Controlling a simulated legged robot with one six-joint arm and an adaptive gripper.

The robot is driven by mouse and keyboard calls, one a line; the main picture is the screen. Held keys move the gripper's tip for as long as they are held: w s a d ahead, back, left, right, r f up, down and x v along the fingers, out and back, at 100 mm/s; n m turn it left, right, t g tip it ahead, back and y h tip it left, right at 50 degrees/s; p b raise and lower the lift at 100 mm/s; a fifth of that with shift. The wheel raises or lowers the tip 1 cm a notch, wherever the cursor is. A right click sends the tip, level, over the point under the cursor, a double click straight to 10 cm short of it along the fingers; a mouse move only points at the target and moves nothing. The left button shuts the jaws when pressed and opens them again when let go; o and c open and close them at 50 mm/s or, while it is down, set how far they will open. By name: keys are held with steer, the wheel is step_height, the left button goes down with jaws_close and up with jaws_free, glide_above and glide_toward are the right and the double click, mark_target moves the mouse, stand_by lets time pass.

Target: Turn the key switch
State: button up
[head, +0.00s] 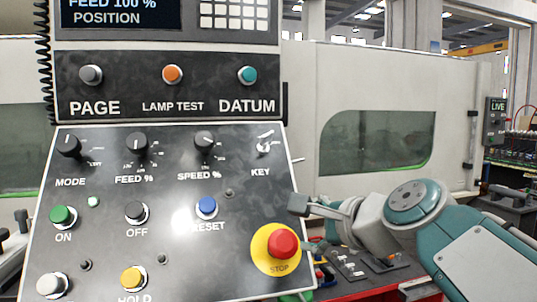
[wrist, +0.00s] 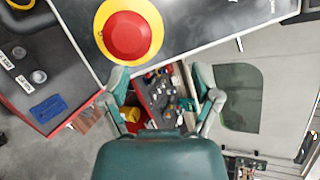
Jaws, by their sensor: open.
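The key switch (head: 264,147) is a small metal key in a lock above the KEY label, at the upper right of the sloped control panel (head: 160,185). My gripper (head: 308,227) is off the panel's right edge, below and to the right of the key switch and apart from it. The wrist view shows my gripper (wrist: 160,75) with its two teal and grey fingers spread and nothing between them. I do not see the key switch in the wrist view.
The red STOP button (head: 282,243) on its yellow disc lies close to my gripper and also shows in the wrist view (wrist: 127,37). Several knobs and push buttons cover the panel left of the key. A red-edged bench (head: 362,290) with tools lies below the arm.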

mark_target(268, 137)
steer(key=w+a+r+m+t+y, duration=0.1)
steer(key=w+r+m+t+y, duration=0.1)
steer(key=w+r+m, duration=0.3)
steer(key=w+a+r+m+t+y, duration=0.1)
steer(key=w+r+m, duration=0.15)
steer(key=r, duration=0.55)
steer(key=shift+m, duration=0.35)
steer(key=x, duration=1)
steer(key=shift+f, duration=0.3)
steer(key=shift+d, duration=0.1)
steer(key=shift+c, duration=0.9)
steer(key=shift+s, duration=0.1)
jaws_close()
